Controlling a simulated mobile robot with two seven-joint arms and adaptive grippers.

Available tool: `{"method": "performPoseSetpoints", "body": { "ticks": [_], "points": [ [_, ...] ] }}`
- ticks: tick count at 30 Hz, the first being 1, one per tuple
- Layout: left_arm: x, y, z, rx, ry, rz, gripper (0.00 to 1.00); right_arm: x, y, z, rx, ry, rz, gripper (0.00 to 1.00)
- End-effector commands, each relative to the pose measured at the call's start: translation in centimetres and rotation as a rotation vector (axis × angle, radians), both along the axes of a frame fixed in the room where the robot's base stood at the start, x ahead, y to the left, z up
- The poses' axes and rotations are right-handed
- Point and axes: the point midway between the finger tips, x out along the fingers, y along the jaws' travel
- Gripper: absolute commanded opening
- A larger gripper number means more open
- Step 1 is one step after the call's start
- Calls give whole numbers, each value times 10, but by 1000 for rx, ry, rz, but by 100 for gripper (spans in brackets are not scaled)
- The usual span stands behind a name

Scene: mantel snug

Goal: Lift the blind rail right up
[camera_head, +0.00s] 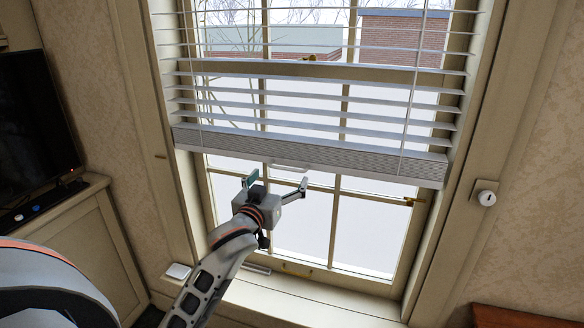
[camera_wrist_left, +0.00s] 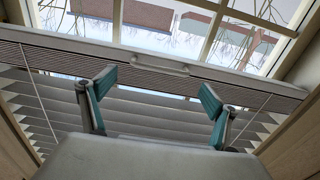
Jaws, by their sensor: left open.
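The blind rail (camera_head: 310,155) is a grey bar at the bottom of a white slatted blind, hanging partway down the window with the lower panes bare beneath it. A small pale handle (camera_head: 290,167) sits on its lower edge near the middle. My left gripper (camera_head: 276,182) is open and empty, just below and in front of the handle. In the left wrist view the rail (camera_wrist_left: 75,52) runs across the picture, and the handle (camera_wrist_left: 160,66) lies beyond the gap between the open fingers (camera_wrist_left: 157,92), not between them. My right gripper is out of view.
The window frame (camera_head: 435,225) and sill (camera_head: 310,305) surround the panes. A dark screen (camera_head: 35,130) stands on a cabinet (camera_head: 75,235) at left. Thin cords (camera_head: 412,90) hang over the slats.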

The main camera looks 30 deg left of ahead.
Motion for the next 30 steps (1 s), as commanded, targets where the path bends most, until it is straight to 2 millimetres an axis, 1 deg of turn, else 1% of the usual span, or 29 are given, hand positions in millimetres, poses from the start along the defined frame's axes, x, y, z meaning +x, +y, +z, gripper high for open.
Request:
{"method": "performPoseSetpoints", "body": {
  "ticks": [1, 6, 12, 16, 23, 24, 25, 28, 29, 30],
  "points": [
    [8, 2, 1, 2, -1, 0, 88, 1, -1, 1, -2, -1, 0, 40],
    [34, 8, 1, 1, 0, -1, 88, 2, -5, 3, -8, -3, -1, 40],
    [56, 13, 0, 1, 0, 0, 88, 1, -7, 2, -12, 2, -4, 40],
    [62, 14, 0, 0, 0, -1, 88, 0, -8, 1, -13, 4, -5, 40],
    [62, 14, 0, 0, 0, -1, 88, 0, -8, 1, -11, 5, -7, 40],
    [62, 15, 0, 0, 0, -1, 83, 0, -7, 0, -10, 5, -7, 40],
    [62, 15, 0, 0, 0, -1, 76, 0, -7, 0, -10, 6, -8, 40],
    [62, 14, 0, -1, 0, -2, 50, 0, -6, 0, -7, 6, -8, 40],
    [62, 14, 0, -1, 0, -2, 44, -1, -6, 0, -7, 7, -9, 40],
    [62, 14, 0, -1, 0, -2, 44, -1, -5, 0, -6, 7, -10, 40]
  ]
}}
